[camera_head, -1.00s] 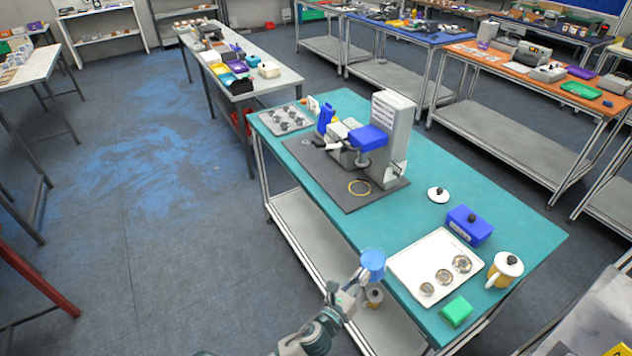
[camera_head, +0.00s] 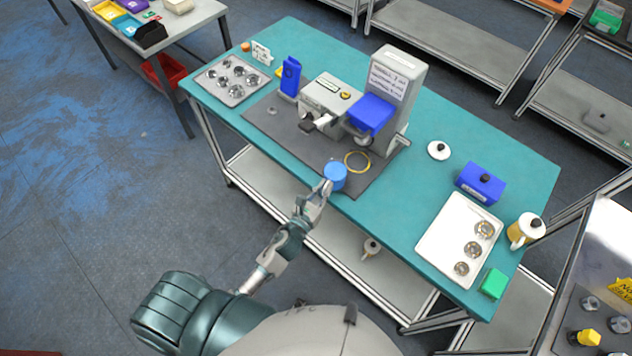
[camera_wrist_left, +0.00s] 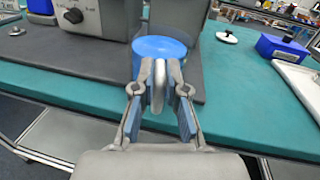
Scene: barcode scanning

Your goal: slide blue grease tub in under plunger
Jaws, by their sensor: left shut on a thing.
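The blue grease tub (camera_head: 335,176) is held at the front edge of the grey mat (camera_head: 290,150); it also shows in the left wrist view (camera_wrist_left: 162,46). My left gripper (camera_head: 326,189) is shut on it from the front; in the left wrist view its fingers (camera_wrist_left: 160,82) close around a pale upright part on the tub's near side. The press (camera_head: 397,80) stands behind on the mat, with a blue head (camera_head: 371,113). The plunger under that head is small and partly hidden. A yellow ring (camera_head: 357,162) lies on the mat, just right of the tub. My right gripper is out of view.
A grey control box (camera_head: 325,95) with a forward-jutting part and a blue bottle (camera_head: 290,77) stand left of the press. A white tray (camera_head: 445,240), a blue box (camera_head: 480,183) and a mug (camera_head: 526,231) are at the right. The mat's front left is mostly clear.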

